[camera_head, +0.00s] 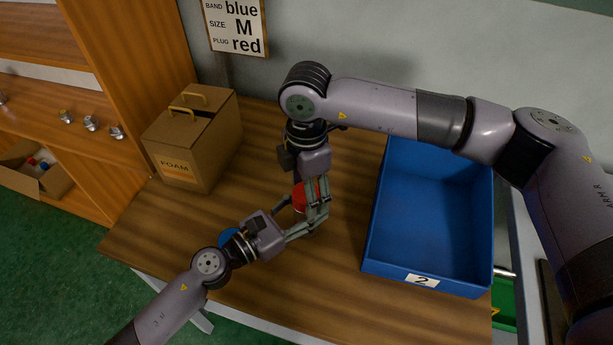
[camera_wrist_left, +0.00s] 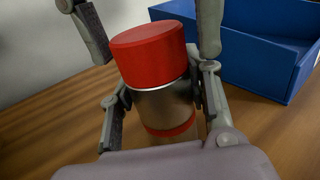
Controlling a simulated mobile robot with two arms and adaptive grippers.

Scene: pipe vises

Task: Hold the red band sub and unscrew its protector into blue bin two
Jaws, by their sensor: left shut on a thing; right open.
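The sub (camera_wrist_left: 163,103) stands upright on the table, with a bare metal body and a red band (camera_wrist_left: 170,130) low down. A wide red protector (camera_wrist_left: 150,52) caps its top; its red also shows in the head view (camera_head: 300,196). My left gripper (camera_head: 301,226) is shut on the metal body from the side. My right gripper (camera_head: 316,208) comes from above, open, its fingers on either side of the protector; the left wrist view shows a gap. Blue bin two (camera_head: 423,281), with a "2" label, stands to the right and looks empty.
A cardboard foam box (camera_head: 176,165) stands at the back left. A blue round thing (camera_head: 229,236) is partly hidden behind my left arm. A wall sign (camera_head: 236,26) reads band blue, size M, plug red. The front of the wooden table (camera_head: 290,290) is clear.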

